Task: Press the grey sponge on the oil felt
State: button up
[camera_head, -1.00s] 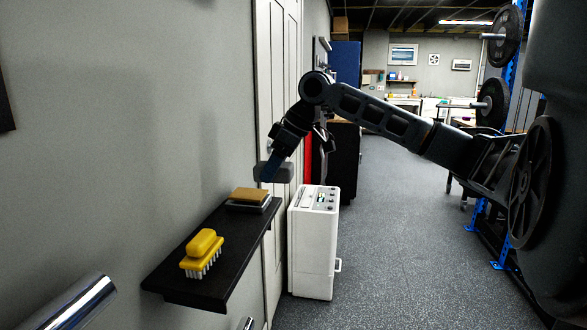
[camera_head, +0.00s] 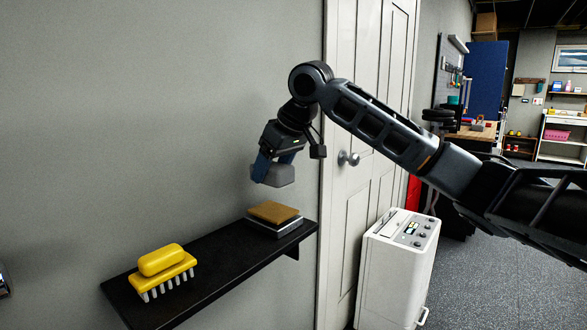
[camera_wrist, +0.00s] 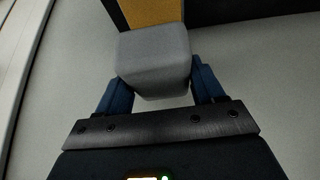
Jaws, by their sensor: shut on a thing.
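The grey sponge (camera_head: 282,176) is a rounded block held between the blue fingers of my gripper (camera_head: 272,170). My gripper is shut on it. The sponge hangs in the air just above the felt, with a gap between them in the head view. The oil felt appears to be the flat tan-brown pad (camera_head: 273,211) in a shallow grey tray (camera_head: 277,229) at the far end of the shelf. In the wrist view the sponge (camera_wrist: 155,62) fills the space between the fingers, and part of the tan pad (camera_wrist: 150,14) shows beyond it.
A black wall shelf (camera_head: 225,264) carries the tray. A white door (camera_head: 375,60) and a white cabinet (camera_head: 395,275) stand to the right. The shelf's middle is clear.

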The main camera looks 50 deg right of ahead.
aim_at(269, 209)
jog(key=shift+f+b, duration=2.95)
jog(key=shift+f, duration=0.05)
jog(key=shift+f, duration=0.95)
dwell(1.2)
jog(key=shift+r+p, duration=3.5)
jog(key=shift+r, duration=0.1)
